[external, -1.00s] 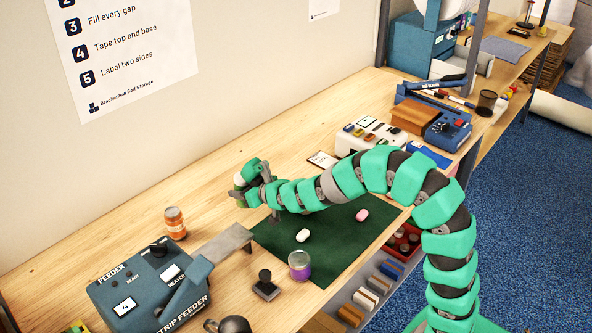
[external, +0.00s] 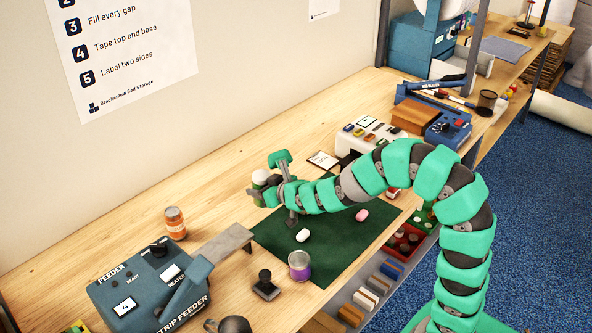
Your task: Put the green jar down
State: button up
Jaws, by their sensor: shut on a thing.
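The green jar (external: 261,178) has a whitish lid and shows at the far side of my gripper, partly hidden by it. My gripper (external: 268,182) is shut on the jar near the back edge of the dark green mat (external: 277,237). The jar looks upright. I cannot tell whether its base touches the bench or hangs just above it.
A purple jar (external: 299,266) stands at the mat's front left edge. A white piece (external: 303,236) and a pink piece (external: 362,215) lie on the mat. An orange jar (external: 175,222) stands near the strip feeder (external: 150,284). Bare bench (external: 215,205) lies left of my gripper.

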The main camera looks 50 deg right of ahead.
jog(key=w+d+r+m+g+h+p, duration=0.1)
jog(key=w+d+r+m+h+p, duration=0.25)
jog(key=w+d, duration=0.5)
jog(key=w+d+m+g+h+p, duration=0.2)
jog(key=w+d+m+h+p, duration=0.25)
jog(key=d, duration=0.65)
jog(key=shift+n+y, duration=0.3)
jog(key=shift+n, duration=0.3)
jog(key=f, duration=0.3)
jog(key=f+b, duration=0.1)
jog(key=f, duration=0.5)
jog(key=shift+w+a+f+b, duration=0.1)
jog(key=shift+w+f+b, duration=0.2)
jog(key=shift+f, duration=0.1)
jog(key=shift+f, duration=0.1)
jog(key=o, duration=1.1)
jog(key=v, duration=1.2)
jog(key=shift+p, duration=0.35)
jog(key=shift+s, duration=0.15)
